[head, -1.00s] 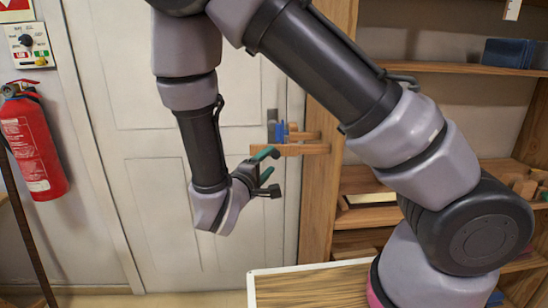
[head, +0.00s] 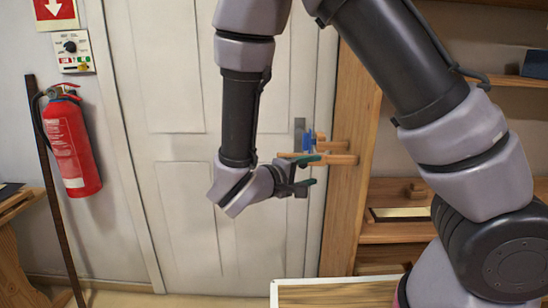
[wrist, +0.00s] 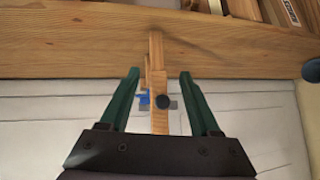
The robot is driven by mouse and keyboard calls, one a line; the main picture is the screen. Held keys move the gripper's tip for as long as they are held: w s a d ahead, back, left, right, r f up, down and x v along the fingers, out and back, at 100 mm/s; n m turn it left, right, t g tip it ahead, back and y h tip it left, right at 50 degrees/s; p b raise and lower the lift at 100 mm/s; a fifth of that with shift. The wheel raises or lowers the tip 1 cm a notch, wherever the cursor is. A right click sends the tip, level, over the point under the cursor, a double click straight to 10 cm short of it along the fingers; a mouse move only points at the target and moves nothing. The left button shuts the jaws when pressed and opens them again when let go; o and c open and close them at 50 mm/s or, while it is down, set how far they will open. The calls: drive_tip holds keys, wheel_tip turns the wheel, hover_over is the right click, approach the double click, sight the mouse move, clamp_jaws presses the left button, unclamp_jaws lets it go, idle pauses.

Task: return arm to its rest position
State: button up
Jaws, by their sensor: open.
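My gripper (head: 306,173) is at the end of my arm, in front of the white door in the head view. Its green fingers point to the right. In the wrist view my gripper (wrist: 158,90) has its two green fingers spread apart and holds nothing. A wooden peg-like bar (wrist: 158,65) on the door frame shows between the fingers, with a small blue part (wrist: 143,99) beside it. I cannot tell from the pictures how far the fingers are from the bar.
The white door (head: 190,215) stands behind my arm. A wooden post (head: 350,130) and shelves (head: 395,232) are to its right. A red fire extinguisher (head: 70,145) hangs at the left, by a dark pole (head: 57,205). A wooden top with a white rim (head: 335,295) is at the bottom.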

drive_tip(key=s+d+r+m+g+y, duration=0.3)
drive_tip(key=d+m+g, duration=0.15)
drive_tip(key=d, duration=0.25)
drive_tip(key=s+d+r+m+g+y, duration=0.3)
drive_tip(key=d+r+m+g, duration=0.1)
drive_tip(key=d+g, duration=0.2)
wheel_tip(320, 180, up, 14)
drive_tip(key=s+d+m+t+y, duration=0.1)
drive_tip(key=m+t+y, duration=0.3)
drive_tip(key=t+y, duration=0.2)
drive_tip(key=shift+s+d+t+y, duration=0.25)
drive_tip(key=shift+d+t+y, duration=0.1)
drive_tip(key=shift+y, duration=0.55)
drive_tip(key=shift+f, duration=0.15)
